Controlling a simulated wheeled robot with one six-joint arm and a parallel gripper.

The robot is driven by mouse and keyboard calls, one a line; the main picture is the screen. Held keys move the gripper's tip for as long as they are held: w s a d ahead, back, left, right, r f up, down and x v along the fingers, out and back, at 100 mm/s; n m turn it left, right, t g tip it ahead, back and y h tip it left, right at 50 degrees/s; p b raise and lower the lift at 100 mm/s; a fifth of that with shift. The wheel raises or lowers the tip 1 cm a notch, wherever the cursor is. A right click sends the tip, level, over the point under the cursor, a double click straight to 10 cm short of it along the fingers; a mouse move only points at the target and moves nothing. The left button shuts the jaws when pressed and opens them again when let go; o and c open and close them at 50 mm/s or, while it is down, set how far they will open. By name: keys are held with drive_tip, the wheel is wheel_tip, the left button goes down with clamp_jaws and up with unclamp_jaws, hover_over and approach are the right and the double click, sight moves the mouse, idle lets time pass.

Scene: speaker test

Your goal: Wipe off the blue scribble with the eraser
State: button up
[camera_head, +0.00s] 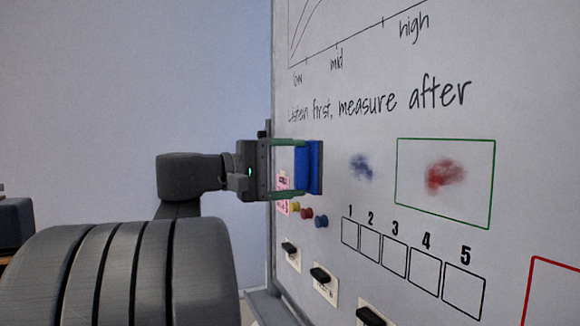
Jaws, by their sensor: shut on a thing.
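The blue scribble (361,167) is a smudgy dark blue patch on the whiteboard (400,125), left of a green-outlined box. The eraser (303,168) is a blue block with a darker layer on its right side, facing the board. My gripper (298,168) is shut on the eraser, with its green fingers above and below it. The eraser is left of the scribble and does not cover it. I cannot tell whether the eraser touches the board.
A red smudge (446,175) sits inside the green box (490,222). Yellow, red and blue round magnets (307,213) and a pink note (283,193) are below the gripper. Black knobs on pale plates (323,278) run along the lower board. Numbered squares (395,254) lie below the scribble.

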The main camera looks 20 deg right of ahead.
sight(309, 167)
drive_tip(key=shift+w+d+p, duration=0.15)
drive_tip(key=shift+d+p, duration=0.05)
drive_tip(key=shift+d, duration=1.3)
drive_tip(key=shift+w+d+p, duration=0.1)
drive_tip(key=shift+d+p, duration=0.1)
drive_tip(key=shift+d, duration=1.25)
drive_tip(key=shift+d, duration=0.95)
drive_tip(key=shift+s+d+b, duration=0.15)
drive_tip(key=shift+s+b, duration=0.7)
drive_tip(key=shift+s, duration=0.9)
drive_tip(key=shift+s+d+b, duration=0.15)
drive_tip(key=shift+s+b, duration=0.65)
drive_tip(key=shift+s, duration=1)
drive_tip(key=shift+s+d+b, duration=0.15)
drive_tip(key=shift+s+b, duration=0.7)
drive_tip(key=shift+s, duration=0.9)
drive_tip(key=shift+w, duration=0.1)
drive_tip(key=w+p, duration=0.1)
drive_tip(key=w, duration=0.9)
drive_tip(key=shift+w+a+p, duration=0.25)
drive_tip(key=shift+a+p, duration=0.15)
drive_tip(key=shift+a, duration=0.05)
